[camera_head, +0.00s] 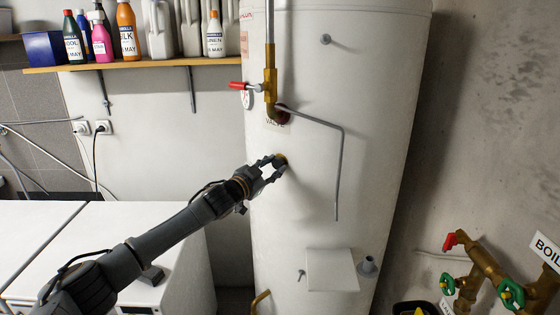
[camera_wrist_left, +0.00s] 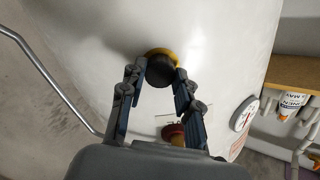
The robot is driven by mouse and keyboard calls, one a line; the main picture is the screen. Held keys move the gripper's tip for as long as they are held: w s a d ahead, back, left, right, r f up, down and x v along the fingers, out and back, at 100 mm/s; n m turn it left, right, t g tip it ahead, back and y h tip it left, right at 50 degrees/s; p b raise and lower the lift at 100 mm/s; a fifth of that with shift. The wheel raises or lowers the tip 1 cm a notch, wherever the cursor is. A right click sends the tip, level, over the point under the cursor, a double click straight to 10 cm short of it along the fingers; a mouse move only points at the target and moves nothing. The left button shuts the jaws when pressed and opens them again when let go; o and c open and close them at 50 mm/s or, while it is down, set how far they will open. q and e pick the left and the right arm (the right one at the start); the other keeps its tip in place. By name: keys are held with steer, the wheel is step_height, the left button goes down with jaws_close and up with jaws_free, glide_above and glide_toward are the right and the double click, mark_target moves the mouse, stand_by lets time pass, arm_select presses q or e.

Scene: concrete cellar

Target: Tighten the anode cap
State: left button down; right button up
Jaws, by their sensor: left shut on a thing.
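The anode cap (camera_head: 281,159) is a small round dark cap with a yellow-brass rim on the front of the white tank (camera_head: 310,75). My left gripper (camera_head: 275,166) reaches it from the lower left. In the left wrist view the cap (camera_wrist_left: 160,69) sits between the tips of my left gripper (camera_wrist_left: 159,76), one finger on each side, and the gripper is shut on it. The fingers hide part of the cap in the head view. My right gripper is in neither view.
A shelf (camera_head: 150,64) with bottles is at upper left. Brass pipework with green handles (camera_head: 511,294) is at lower right.

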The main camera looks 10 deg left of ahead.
arm_select(q)
steer(key=c, duration=0.9)
jaws_free()
steer(key=shift+s+f, duration=0.15)
steer(key=shift+f, duration=0.05)
steer(key=shift+o, duration=0.2)
steer(key=shift+s+a+r, duration=0.1)
steer(key=shift+r, duration=0.05)
